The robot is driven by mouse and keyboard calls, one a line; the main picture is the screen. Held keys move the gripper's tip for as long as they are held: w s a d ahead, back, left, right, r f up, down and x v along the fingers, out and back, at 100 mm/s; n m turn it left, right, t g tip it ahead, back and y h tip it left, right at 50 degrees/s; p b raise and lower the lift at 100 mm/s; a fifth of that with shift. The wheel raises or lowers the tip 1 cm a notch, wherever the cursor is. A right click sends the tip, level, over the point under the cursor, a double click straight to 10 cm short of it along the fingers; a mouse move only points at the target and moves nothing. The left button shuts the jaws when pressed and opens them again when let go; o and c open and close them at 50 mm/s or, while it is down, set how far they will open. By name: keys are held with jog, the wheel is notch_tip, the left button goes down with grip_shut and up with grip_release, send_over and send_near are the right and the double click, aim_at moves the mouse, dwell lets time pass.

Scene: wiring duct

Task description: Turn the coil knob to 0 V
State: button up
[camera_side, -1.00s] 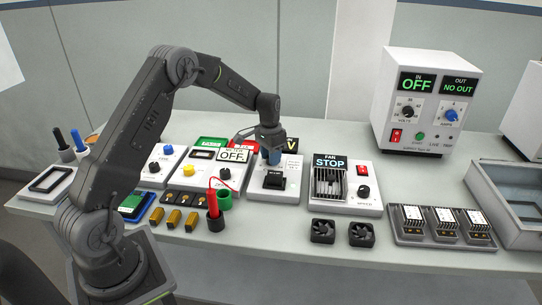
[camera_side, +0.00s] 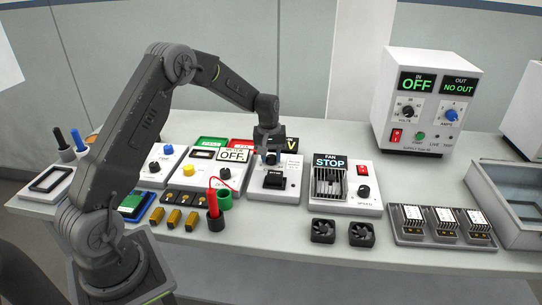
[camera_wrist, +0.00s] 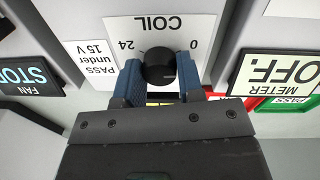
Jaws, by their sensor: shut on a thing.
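The black round coil knob (camera_wrist: 159,66) sits on a white plate (camera_wrist: 150,27) marked COIL, seen upside down in the wrist view, with 24 at its left and 0 at its right. My gripper (camera_wrist: 160,79) is shut on the knob, with one blue finger on each side of it. The knob's pointer mark cannot be made out. In the side view my gripper (camera_side: 269,157) points down at the back of the coil unit (camera_side: 286,188) and hides the knob there.
A METER sign reading OFF (camera_side: 233,155) stands left of the coil unit. The fan unit (camera_side: 345,203) with its STOP display is to the right. In the wrist view a label reads PASS under 15 V (camera_wrist: 96,62).

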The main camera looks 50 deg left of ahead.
aim_at(269, 157)
jog(key=n, duration=0.5)
jog(key=shift+r, duration=0.1)
dwell(0.6)
jog(key=o, duration=0.9)
jog(key=shift+r, duration=0.1)
jog(key=r, duration=1.3)
jog(key=shift+s+r, duration=0.3)
jog(key=shift+s, duration=0.05)
